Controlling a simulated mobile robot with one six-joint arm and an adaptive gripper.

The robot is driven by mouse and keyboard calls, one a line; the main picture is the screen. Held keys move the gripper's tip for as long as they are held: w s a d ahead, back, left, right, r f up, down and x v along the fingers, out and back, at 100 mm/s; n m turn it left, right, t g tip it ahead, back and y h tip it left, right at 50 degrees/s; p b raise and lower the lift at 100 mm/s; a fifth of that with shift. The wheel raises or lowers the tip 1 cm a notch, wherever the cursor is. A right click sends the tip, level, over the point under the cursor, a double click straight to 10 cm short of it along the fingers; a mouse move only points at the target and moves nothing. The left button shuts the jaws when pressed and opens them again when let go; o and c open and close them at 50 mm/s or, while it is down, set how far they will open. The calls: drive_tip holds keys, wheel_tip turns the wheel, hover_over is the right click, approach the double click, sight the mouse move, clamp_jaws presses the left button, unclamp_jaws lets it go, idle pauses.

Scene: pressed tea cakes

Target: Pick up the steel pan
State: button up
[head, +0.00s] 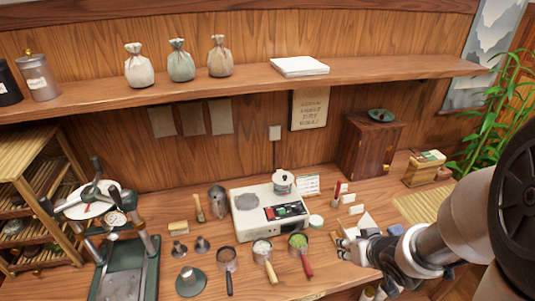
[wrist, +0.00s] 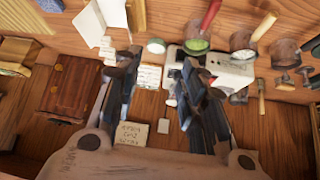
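Three small round steel pans stand in a row on the counter in the head view: a black-handled one (head: 227,254), a wooden-handled one (head: 262,247) with pale contents, and a red-handled one (head: 298,241) with green contents. I cannot tell which is the task's steel pan. In the wrist view the red-handled pan (wrist: 195,46), wooden-handled pan (wrist: 243,42) and black-handled pan (wrist: 285,52) lie beyond the fingers. My gripper (head: 343,246) is right of the red-handled pan, apart from it. In the wrist view my gripper (wrist: 164,88) is open, with nothing between its fingers.
A white appliance (head: 242,224) with coloured buttons stands behind the pans, bearing a small pot (head: 283,183). A green-framed press (head: 125,265) and wooden rack (head: 30,200) stand left. A dark cabinet (head: 366,150) stands behind right. A shelf (head: 215,88) runs overhead.

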drive_tip(key=s+a+f+y, duration=0.1)
drive_tip(key=a+f+y, duration=0.3)
drive_tip(key=a+f, duration=0.15)
drive_tip(key=y, duration=0.3)
approach(270, 266)
drive_tip(key=w+a+b, duration=0.1)
drive_tip(key=b, duration=0.1)
drive_tip(key=w+a+f+b, duration=0.1)
drive_tip(key=shift+w+f+g+b, duration=0.3)
drive_tip(key=shift+w+g+b, duration=0.05)
drive_tip(key=shift+g, duration=0.05)
drive_tip(key=shift+f+b+x, duration=0.2)
drive_tip(key=shift+b+x, duration=1)
drive_tip(key=shift+x, duration=1.7)
drive_tip(key=shift+s+d, duration=0.1)
drive_tip(key=shift+s, duration=0.05)
drive_tip(key=shift+c, duration=0.2)
clamp_jaws()
drive_tip(key=shift+r, duration=0.1)
